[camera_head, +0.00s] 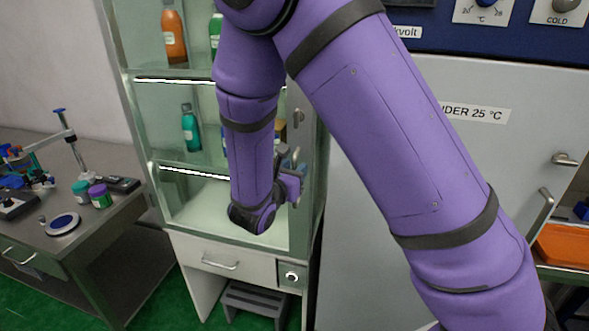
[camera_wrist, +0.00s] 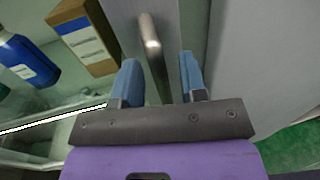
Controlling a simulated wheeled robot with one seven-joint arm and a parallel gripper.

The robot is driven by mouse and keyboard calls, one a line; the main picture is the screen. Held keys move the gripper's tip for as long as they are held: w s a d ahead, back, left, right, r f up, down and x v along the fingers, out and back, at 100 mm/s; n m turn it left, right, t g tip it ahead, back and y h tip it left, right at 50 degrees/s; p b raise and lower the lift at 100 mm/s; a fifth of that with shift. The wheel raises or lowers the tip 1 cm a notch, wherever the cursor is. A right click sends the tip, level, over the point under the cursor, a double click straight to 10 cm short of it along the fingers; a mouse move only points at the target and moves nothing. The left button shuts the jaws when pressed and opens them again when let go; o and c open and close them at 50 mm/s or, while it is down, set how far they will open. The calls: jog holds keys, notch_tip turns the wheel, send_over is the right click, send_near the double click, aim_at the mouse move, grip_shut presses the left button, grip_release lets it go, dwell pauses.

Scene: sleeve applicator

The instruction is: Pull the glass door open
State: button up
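The glass door (camera_head: 178,110) closes the front of a tall cabinet in the head view and looks shut. Its upright metal handle (camera_head: 298,117) is on the right frame and also shows in the wrist view (camera_wrist: 150,33). My gripper (camera_head: 291,160) is at the door's right edge, by the lower part of the handle. In the wrist view my gripper (camera_wrist: 158,64) has its two blue fingers apart, one on each side of the handle's line. Gaps show beside the handle. How deep the handle reaches between the fingers is hard to tell.
Bottles, including an orange one (camera_head: 174,35), and a brown box (camera_wrist: 82,38) stand behind the glass. A drawer (camera_head: 222,262) and step stool (camera_head: 252,303) are below. A workbench (camera_head: 118,213) stands left, a large grey appliance (camera_head: 375,240) right.

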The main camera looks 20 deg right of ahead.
jog(key=shift+w+d, duration=0.2)
jog(key=shift+d, duration=0.05)
grip_shut()
